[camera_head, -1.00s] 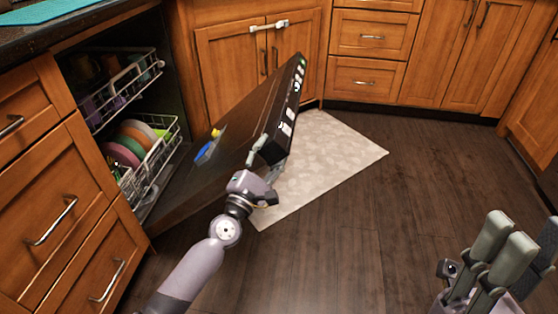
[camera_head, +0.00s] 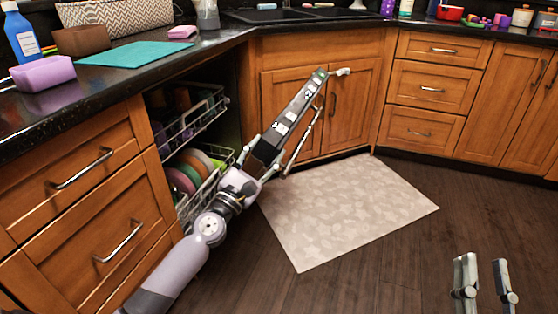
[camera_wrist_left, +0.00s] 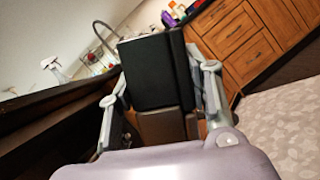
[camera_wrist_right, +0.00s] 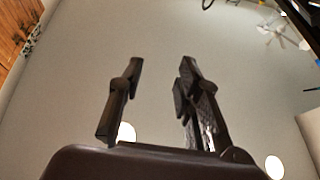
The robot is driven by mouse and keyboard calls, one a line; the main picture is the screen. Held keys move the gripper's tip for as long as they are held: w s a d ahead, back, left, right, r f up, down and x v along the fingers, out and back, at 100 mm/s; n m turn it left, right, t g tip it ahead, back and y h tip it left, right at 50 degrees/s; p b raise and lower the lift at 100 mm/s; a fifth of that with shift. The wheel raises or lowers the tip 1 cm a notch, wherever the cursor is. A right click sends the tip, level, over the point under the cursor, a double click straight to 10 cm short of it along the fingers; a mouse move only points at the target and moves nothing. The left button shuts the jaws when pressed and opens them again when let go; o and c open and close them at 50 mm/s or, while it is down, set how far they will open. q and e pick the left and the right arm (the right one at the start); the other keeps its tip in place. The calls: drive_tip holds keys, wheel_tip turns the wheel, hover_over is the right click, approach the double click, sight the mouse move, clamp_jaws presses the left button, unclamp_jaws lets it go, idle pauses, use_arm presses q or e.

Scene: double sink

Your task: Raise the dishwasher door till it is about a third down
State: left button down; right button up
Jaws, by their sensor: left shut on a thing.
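The dishwasher door is tilted part open, with its top edge and control panel (camera_head: 290,118) leaning out and facing up in the head view. My left gripper (camera_head: 264,165) is shut on the near corner of the door's top edge. In the left wrist view the dark door edge (camera_wrist_left: 155,75) sits between the two fingers. Most of the door's inner face is hidden by my left arm and the steep angle. My right gripper (camera_head: 485,265) is open and empty at the lower right, away from the door; its spread fingers also show in the right wrist view (camera_wrist_right: 160,75).
Behind the door, the upper rack (camera_head: 193,122) and the lower rack with plates (camera_head: 183,178) sit inside the dishwasher. Drawers (camera_head: 80,165) flank it on the left and sink cabinet doors (camera_head: 348,110) on the right. A beige mat (camera_head: 345,210) and clear floor lie in front.

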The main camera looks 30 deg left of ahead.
use_arm(q)
drive_tip(key=shift+s+a+r+n, duration=0.1)
drive_tip(key=shift+a+r+n, duration=0.25)
drive_tip(key=shift+a, duration=0.5)
use_arm(e)
drive_tip(key=shift+w+f+g, duration=0.25)
drive_tip(key=shift+f+g, duration=0.15)
drive_tip(key=shift+f, duration=0.2)
drive_tip(key=shift+h, duration=0.3)
use_arm(q)
drive_tip(key=c, duration=0.8)
unclamp_jaws()
drive_tip(key=shift+d, duration=0.1)
drive_tip(key=shift+s+f, duration=0.2)
drive_tip(key=shift+s, duration=0.05)
drive_tip(key=v, duration=1.1)
drive_tip(key=shift+s+r, duration=0.1)
drive_tip(key=shift+s, duration=0.1)
